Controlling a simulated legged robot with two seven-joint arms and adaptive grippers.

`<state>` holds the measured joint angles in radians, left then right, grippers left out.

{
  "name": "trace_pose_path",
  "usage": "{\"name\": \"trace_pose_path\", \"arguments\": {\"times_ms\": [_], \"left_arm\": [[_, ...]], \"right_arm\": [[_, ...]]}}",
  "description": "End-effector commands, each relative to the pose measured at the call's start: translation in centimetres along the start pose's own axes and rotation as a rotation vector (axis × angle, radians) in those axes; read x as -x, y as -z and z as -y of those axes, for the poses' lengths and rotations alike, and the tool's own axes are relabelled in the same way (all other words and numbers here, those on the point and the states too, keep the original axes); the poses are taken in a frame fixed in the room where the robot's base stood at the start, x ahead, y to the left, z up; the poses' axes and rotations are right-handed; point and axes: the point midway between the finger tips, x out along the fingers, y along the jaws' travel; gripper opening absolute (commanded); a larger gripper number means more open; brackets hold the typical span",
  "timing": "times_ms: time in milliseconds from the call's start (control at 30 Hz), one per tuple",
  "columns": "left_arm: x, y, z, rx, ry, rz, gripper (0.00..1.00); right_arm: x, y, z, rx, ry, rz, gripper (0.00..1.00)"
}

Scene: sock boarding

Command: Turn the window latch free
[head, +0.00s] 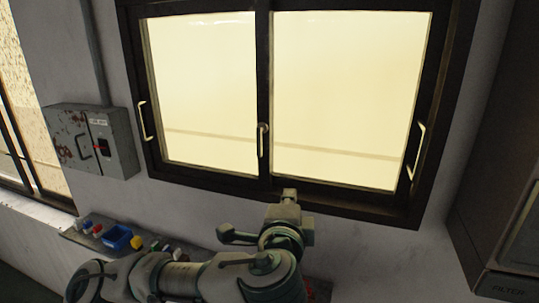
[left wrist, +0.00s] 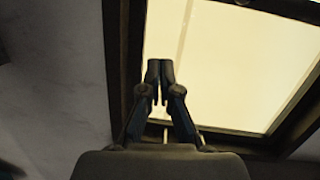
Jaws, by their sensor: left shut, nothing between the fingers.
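The window latch (head: 262,141) is a pale handle on the middle upright of the dark-framed window (head: 264,60). Its round pivot is at the top and its lever hangs straight down. My left gripper (head: 289,194) is in front of the lower window frame, below and slightly right of the latch, apart from it in the picture. In the left wrist view the left gripper's fingertips (left wrist: 160,70) are together and empty, against the bright pane. A small pale piece shows low between the fingers there; I cannot tell what it is. My right gripper is not in view.
Pale pull handles sit on the window's left (head: 144,121) and right (head: 416,151) sides. A grey, rusty box (head: 92,140) hangs on the left wall. A ledge below holds a blue bin (head: 117,237) and small coloured items. A dark cabinet (head: 500,160) stands at the right.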

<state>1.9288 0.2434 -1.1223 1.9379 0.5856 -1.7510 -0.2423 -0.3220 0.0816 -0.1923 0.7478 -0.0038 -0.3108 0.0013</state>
Motion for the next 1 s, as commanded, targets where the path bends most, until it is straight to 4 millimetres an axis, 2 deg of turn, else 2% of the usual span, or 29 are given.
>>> {"name": "trace_pose_path", "arguments": {"times_ms": [33,100,200,333,667,833,1000], "left_arm": [[0.8,-0.1,1.6,-0.022,0.034,0.019,0.00],[1.6,-0.1,3.1,-0.047,0.064,0.040,0.00],[2.3,-0.2,4.5,-0.069,0.091,0.060,0.00],[2.6,-0.1,5.1,-0.078,0.104,0.070,0.00],[2.5,-0.1,5.1,-0.078,0.104,0.069,0.00],[1.1,-0.2,5.4,-0.078,0.101,0.070,0.00],[-2.2,-0.4,5.9,-0.077,0.101,0.072,0.00]], "right_arm": [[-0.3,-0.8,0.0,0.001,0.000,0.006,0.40],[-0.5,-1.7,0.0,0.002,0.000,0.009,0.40],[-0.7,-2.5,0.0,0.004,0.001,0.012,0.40],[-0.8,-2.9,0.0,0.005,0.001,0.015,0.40],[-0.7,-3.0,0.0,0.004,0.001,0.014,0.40],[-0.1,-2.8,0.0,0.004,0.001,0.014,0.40],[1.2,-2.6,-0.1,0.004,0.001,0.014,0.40]]}}
